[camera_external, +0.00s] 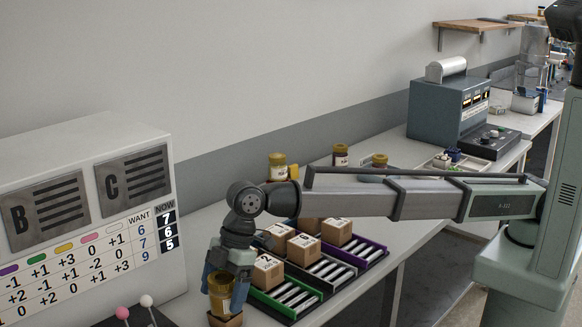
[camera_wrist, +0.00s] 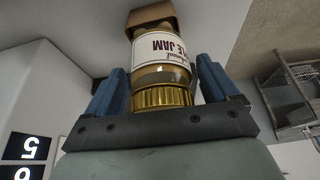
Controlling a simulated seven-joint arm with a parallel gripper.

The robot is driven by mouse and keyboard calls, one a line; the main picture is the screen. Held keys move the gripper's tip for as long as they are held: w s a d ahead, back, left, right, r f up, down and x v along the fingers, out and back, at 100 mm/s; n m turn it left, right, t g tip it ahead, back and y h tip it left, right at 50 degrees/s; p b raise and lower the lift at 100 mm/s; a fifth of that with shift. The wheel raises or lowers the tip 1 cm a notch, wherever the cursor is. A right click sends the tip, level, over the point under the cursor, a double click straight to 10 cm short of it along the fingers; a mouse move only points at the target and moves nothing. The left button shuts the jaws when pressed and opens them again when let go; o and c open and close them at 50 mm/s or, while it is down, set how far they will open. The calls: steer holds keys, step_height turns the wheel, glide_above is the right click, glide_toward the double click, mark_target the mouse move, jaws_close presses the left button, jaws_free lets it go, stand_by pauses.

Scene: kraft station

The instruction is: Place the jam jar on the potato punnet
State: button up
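The jam jar (camera_external: 220,286) has a gold lid and a white label, and amber contents. In the wrist view the jam jar (camera_wrist: 160,62) stands between my blue fingers, its lid toward my palm. My gripper (camera_external: 225,281) points down over it. In the wrist view my gripper (camera_wrist: 158,85) shows a gap between the left finger and the jar, and a narrower one at the right. The potato punnet (camera_external: 226,320), a small brown box, is directly beneath the jar. The punnet (camera_wrist: 150,16) also shows beyond the jar's base, with a roundish item at its edge.
Cardboard boxes (camera_external: 268,271) sit on roller lanes (camera_external: 296,296) just right of my gripper. A scoreboard (camera_external: 90,215) stands at the left. More jars (camera_external: 277,166) stand behind my arm, and a grey machine (camera_external: 440,108) is farther back.

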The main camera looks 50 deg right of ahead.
steer(key=shift+o, duration=0.3)
steer(key=shift+r, duration=0.1)
steer(key=shift+r, duration=0.2)
steer(key=v, duration=1.1)
steer(key=shift+d+r, duration=0.15)
steer(key=shift+r, duration=0.2)
